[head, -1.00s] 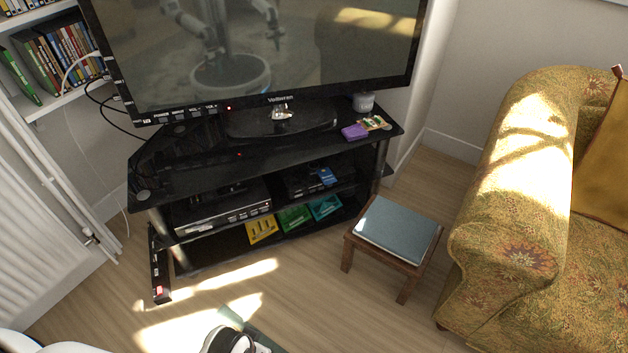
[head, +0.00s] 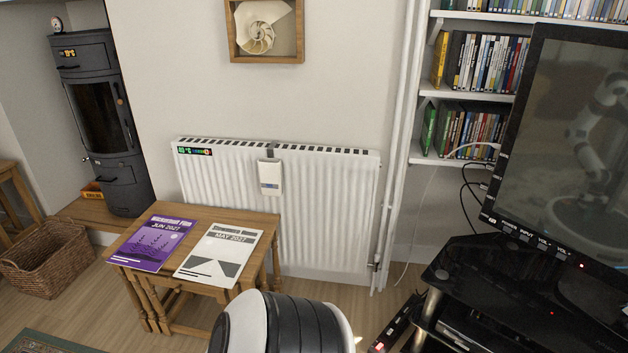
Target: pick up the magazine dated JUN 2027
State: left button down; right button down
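Neither gripper shows in the head view. A white and black part of my own arm shows at the bottom middle, in front of the table.
A radiator (head: 325,205) stands behind the table. A black stove (head: 104,125) and a wicker basket (head: 48,262) are to the left. A black TV stand (head: 480,275) with a TV (head: 575,130) is at the right, with a power strip (head: 394,325) on the floor beside it.

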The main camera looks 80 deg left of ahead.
aim_at(148, 249)
jog(key=u, duration=3.35)
